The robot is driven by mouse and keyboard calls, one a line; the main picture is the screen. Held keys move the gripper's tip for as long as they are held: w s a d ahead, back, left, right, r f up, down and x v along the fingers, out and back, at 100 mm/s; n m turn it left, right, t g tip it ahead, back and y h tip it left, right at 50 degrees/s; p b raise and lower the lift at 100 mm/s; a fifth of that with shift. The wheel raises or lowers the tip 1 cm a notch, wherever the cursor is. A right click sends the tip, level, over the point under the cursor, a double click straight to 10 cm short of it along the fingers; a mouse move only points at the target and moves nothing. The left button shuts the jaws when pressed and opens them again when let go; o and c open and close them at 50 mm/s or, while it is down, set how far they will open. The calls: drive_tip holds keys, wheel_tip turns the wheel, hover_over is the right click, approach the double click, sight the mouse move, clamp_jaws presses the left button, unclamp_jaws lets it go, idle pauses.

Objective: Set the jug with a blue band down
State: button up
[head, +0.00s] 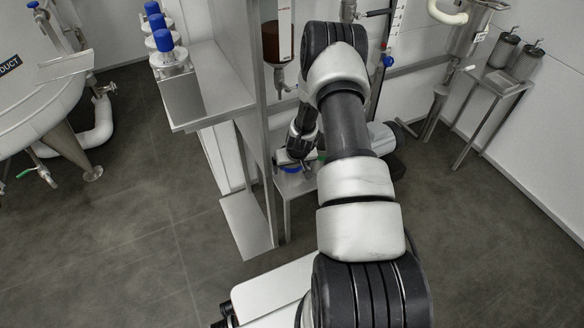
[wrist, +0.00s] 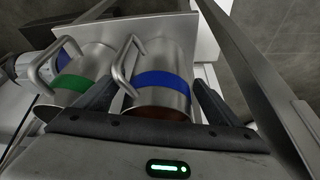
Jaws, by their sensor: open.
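The jug with a blue band (wrist: 165,78) is a steel jug with a side handle, seen close up in the wrist view. Its blue band also shows in the head view (head: 291,169), at a small steel stand (head: 296,186) mostly behind my arm. My gripper (wrist: 152,84) is open, with one dark finger on each side of the jug. The jug's base is hidden, so its contact with the stand cannot be made out.
A steel jug with a green band (wrist: 88,72) is close on the left in the wrist view. A steel post and shelf (head: 215,85) stand beside my arm. Blue-capped bottles (head: 165,42) stand on that shelf. Open floor lies to the left.

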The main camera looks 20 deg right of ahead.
drive_tip(key=p+v, duration=0.2)
drive_tip(key=v, duration=0.7)
drive_tip(key=shift+r, duration=0.3)
drive_tip(key=shift+s, duration=0.15)
